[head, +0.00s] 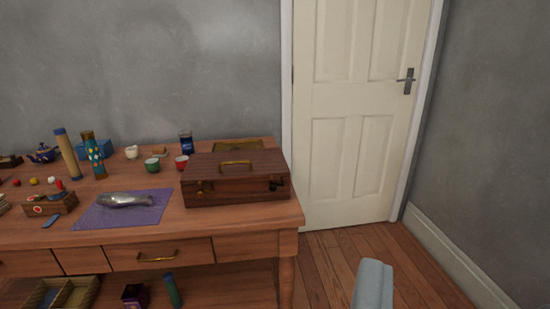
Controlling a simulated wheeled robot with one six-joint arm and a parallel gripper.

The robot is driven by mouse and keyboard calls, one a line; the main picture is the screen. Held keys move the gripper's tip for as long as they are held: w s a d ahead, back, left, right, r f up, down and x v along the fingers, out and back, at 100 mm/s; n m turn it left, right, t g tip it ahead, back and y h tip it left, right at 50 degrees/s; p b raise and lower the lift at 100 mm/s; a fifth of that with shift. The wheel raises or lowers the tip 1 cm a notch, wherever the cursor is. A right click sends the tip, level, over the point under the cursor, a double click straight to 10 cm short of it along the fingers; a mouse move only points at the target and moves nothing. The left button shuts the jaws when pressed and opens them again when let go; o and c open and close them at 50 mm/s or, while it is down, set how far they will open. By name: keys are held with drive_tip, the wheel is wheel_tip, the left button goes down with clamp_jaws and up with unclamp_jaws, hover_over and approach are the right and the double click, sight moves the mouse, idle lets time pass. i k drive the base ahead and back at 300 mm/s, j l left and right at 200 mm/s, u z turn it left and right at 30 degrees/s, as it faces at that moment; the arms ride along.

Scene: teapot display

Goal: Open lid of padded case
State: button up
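A dark brown wooden case (236,180) stands at the right end of the wooden table. Its lid looks shut. A brass handle (237,163) is on its top, and small clasps show on its front side. Its inside is hidden, so I cannot see any padding. A pale grey-blue form (373,285) at the bottom edge, right of the table, appears to be my gripper. It is apart from the case, and its fingertips cannot be made out clearly.
The table (160,233) also holds a purple cloth (88,214) with a silvery object (126,200), a small box (50,203), cups, a blue jar (186,142) and tall cylinders. A closed white door (350,100) stands behind. The floor (335,255) right of the table looks clear.

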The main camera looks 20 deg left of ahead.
sight(201, 167)
drive_tip(key=i+j, duration=0.25)
drive_tip(key=j, duration=0.2)
drive_tip(key=i+j, duration=0.3)
drive_tip(key=j, duration=0.15)
drive_tip(key=i+j+z, duration=0.1)
drive_tip(key=i+j, duration=0.2)
drive_tip(key=k+j, duration=0.05)
drive_tip(key=j, duration=0.05)
